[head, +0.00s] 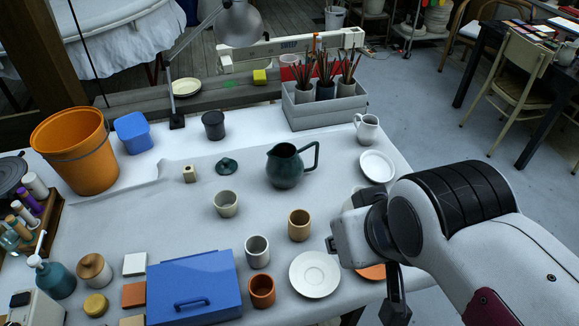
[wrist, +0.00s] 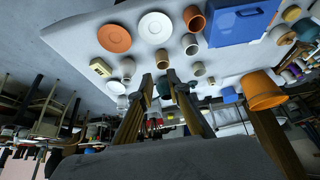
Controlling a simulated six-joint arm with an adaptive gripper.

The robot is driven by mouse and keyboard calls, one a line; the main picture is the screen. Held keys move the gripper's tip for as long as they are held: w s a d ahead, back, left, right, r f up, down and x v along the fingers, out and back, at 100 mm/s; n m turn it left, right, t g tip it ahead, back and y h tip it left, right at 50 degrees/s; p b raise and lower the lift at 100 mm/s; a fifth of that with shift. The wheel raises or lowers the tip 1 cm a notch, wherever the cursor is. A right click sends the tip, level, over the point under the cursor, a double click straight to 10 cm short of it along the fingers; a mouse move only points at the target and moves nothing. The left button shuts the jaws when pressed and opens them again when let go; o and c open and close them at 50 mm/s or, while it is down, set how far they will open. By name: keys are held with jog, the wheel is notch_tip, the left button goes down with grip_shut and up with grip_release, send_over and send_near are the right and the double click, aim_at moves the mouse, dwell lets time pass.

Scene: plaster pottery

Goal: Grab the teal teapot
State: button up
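The teal teapot (head: 285,168) is a dark, glossy, pitcher-like pot standing upright in the middle of the white table. Its spout points left and its looped handle points right. A small dark teal lid (head: 228,166) lies on the table to its left. In the wrist view, which looks upside down, the teapot (wrist: 163,88) shows small and partly hidden between the fingers. My gripper (wrist: 160,76) is open, its two fingers apart with nothing between them. In the head view my wrist is at the right front of the table, well away from the teapot; the fingers are not clear there.
A tan cup (head: 299,225) and a beige cup (head: 226,204) stand in front of the teapot. A white saucer (head: 315,274) lies near my wrist. A white jug (head: 367,128), a white plate (head: 377,166) and a grey brush crate (head: 322,108) stand behind, rightward. Bare table surrounds the teapot.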

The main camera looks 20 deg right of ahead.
jog(key=shift+w, duration=0.1)
jog(key=w+d+f+t+h, duration=0.1)
jog(key=w+d+f+t, duration=0.2)
jog(key=w, duration=0.9)
jog(key=w+d+f+t+h, duration=0.1)
jog(key=w+d+f, duration=0.3)
jog(key=w, duration=0.8)
jog(key=w+d+f+t, duration=0.2)
jog(key=w+d+f, duration=0.1)
jog(key=w+f, duration=0.3)
jog(key=t+y, duration=0.2)
jog(key=t, duration=0.1)
send_near(318, 150)
jog(key=shift+s, duration=0.65)
jog(key=shift+r, duration=0.15)
jog(key=shift+w, duration=0.1)
jog(key=shift+x, duration=3.1)
